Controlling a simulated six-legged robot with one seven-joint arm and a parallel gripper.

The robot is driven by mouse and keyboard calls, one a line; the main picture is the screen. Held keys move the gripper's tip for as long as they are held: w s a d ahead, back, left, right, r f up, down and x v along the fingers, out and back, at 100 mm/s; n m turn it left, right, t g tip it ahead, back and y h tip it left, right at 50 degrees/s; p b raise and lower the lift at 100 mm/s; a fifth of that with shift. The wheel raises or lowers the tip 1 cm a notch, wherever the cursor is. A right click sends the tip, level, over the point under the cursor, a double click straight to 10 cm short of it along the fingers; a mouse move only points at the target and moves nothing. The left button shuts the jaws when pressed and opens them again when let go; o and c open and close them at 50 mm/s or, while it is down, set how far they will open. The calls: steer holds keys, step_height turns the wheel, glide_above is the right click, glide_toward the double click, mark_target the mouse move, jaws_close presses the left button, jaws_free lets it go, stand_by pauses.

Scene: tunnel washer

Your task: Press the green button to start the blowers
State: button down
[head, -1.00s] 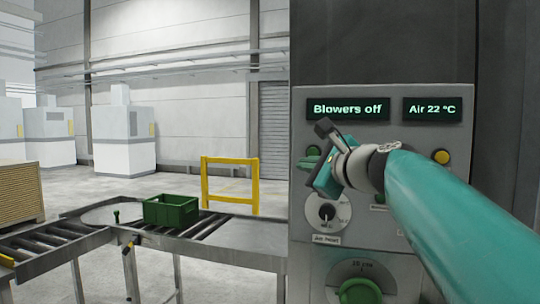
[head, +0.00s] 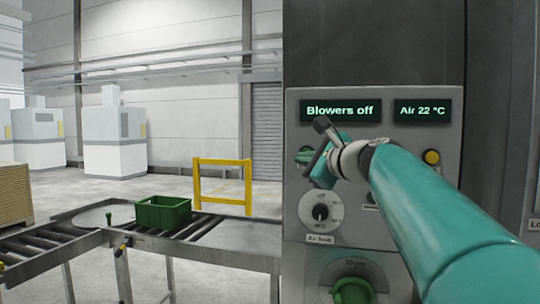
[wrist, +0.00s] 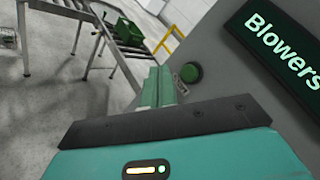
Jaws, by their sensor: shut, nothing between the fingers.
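The green button (head: 303,156) is on the grey control panel (head: 293,215), below the lit "Blowers off" display (head: 340,109). My gripper (head: 318,170) is in front of the panel, just right of and below the button, and partly hides it in the head view. In the wrist view the green button (wrist: 189,73) shows as a round cap just right of my gripper's fingertips (wrist: 160,84). The fingers are shut together and hold nothing. A gap seems to remain between fingertips and button, but its depth is hard to tell.
The panel also has an "Air 22 °C" display (head: 422,111), a yellow button (head: 431,157), a white dial (head: 320,212) and a larger green knob (head: 352,291). Left stand a roller conveyor (head: 60,251) with a green crate (head: 162,214) and a yellow rail (head: 222,162).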

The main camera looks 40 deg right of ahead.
steer(key=shift+w+d, duration=0.65)
steer(key=shift+d, duration=0.2)
steer(key=shift+w+d, duration=0.65)
steer(key=shift+d, duration=0.2)
steer(key=shift+w+d, duration=0.1)
stand_by(0.7)
steer(key=shift+w+d, duration=0.15)
steer(key=shift+d, duration=0.05)
steer(key=shift+w+d, duration=0.3)
steer(key=shift+d, duration=0.15)
stand_by(0.9)
steer(key=shift+a, duration=0.1)
steer(key=shift+s+a, duration=0.5)
steer(key=shift+a, duration=0.15)
steer(key=s+a, duration=0.1)
steer(key=a, duration=0.1)
steer(key=s+a, duration=0.2)
stand_by(0.6)
